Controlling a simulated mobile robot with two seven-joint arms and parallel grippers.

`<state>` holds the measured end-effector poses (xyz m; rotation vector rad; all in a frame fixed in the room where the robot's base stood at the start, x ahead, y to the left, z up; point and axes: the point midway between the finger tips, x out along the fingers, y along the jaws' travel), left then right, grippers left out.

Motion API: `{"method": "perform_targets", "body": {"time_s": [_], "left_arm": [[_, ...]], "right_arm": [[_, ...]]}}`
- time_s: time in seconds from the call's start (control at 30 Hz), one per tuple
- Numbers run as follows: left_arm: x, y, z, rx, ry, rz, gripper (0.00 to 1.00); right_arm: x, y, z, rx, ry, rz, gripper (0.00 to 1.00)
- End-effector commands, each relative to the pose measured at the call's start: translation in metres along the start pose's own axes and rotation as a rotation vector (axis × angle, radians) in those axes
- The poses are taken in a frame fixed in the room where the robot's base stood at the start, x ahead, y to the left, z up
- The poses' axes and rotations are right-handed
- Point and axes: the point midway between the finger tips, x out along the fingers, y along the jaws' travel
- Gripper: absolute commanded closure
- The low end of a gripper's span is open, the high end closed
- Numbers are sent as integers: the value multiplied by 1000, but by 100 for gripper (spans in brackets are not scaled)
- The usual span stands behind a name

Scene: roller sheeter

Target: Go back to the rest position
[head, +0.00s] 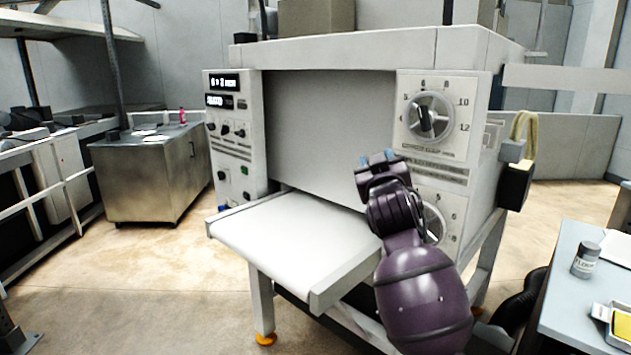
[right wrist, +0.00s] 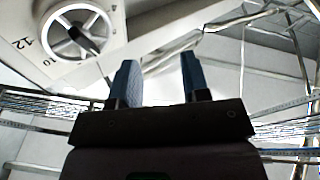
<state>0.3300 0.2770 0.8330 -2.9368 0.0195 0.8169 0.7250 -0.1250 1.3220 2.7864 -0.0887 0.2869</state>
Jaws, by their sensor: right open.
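The roller sheeter (head: 355,52) stands in the middle of the head view, with its white infeed tray (head: 290,240) sticking out at the front. My right gripper (head: 376,156) is raised in front of the sheeter's right panel, below the upper round dial (head: 428,118). It partly covers the lower dial (head: 434,220). In the right wrist view the two blue fingers (right wrist: 158,82) are apart with nothing between them. A dial (right wrist: 77,32) shows at the upper left there, apart from the fingers. My left gripper is not in view.
A grey side table (head: 575,290) with a flour container (head: 586,260) and a yellow item (head: 622,325) stands at the right. A metal cabinet (head: 150,175) stands at the left. A cloth (head: 524,135) hangs at the sheeter's right side. The floor at the front left is clear.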

Motion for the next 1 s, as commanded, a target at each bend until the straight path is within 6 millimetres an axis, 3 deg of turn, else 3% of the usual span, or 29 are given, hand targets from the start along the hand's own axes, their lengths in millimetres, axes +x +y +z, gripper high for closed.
{"method": "perform_targets", "body": {"time_s": [0.03,0.1,0.37,0.57,0.87,1.0], "left_arm": [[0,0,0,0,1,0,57],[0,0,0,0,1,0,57],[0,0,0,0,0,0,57],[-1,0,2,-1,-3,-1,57],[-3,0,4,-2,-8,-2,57],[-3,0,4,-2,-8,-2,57]], "right_arm": [[-11,0,24,12,-8,-21,57],[-25,-2,51,31,-11,-50,57],[-91,-4,146,107,-60,-128,57],[-153,-2,215,165,-135,-162,57],[-263,5,308,234,-311,-184,57],[-323,8,348,244,-425,-186,57]]}}
